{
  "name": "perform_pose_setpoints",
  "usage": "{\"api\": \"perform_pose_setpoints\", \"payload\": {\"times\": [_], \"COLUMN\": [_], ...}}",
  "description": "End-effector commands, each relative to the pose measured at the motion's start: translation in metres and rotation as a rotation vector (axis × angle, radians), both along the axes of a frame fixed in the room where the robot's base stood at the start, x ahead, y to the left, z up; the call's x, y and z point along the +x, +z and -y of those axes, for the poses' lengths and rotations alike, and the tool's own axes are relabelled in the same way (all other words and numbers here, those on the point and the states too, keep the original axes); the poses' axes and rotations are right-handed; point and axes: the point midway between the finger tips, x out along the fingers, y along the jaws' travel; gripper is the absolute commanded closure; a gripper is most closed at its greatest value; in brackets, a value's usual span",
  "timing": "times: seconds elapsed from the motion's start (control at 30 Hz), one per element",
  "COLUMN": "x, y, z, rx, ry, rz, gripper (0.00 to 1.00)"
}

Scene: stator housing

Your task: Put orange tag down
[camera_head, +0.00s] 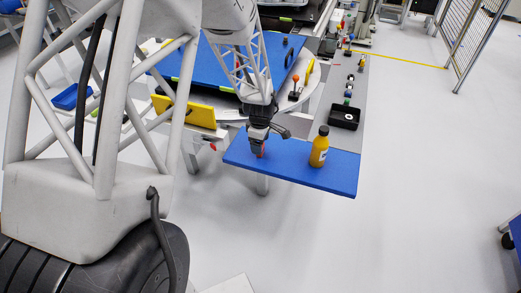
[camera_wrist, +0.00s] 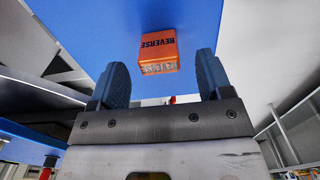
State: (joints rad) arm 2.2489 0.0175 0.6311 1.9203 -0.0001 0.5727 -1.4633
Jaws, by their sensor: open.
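The orange tag (camera_wrist: 158,48) shows in the wrist view as a small orange block with dark lettering that reads "REVERSE". It rests on the blue board (camera_wrist: 100,30), between and just beyond the fingertips. My gripper (camera_wrist: 160,75) is open, with a dark blue finger on each side and clear space between each finger and the tag. In the head view my gripper (camera_head: 260,150) is low over the left part of the blue board (camera_head: 335,175). Only a small bit of the tag (camera_head: 261,151) shows there, mostly hidden by the gripper.
A yellow bottle (camera_head: 319,148) stands upright on the board, right of my gripper. A black tray (camera_head: 345,116) sits behind it on a grey rail. A yellow panel (camera_head: 190,111) is to the left. The board's right end is clear.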

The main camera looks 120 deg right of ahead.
Motion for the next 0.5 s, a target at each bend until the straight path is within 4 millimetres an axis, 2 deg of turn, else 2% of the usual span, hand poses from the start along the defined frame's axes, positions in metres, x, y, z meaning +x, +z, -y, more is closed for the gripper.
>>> {"api": "perform_pose_setpoints", "payload": {"times": [0.3, 0.5], "x": [-0.001, -0.001], "y": [-0.035, -0.04], "z": [-0.001, -0.001], "rx": [0.001, 0.001], "ry": [0.0, 0.0], "rz": [0.001, 0.001], "gripper": [0.28, 0.28]}}
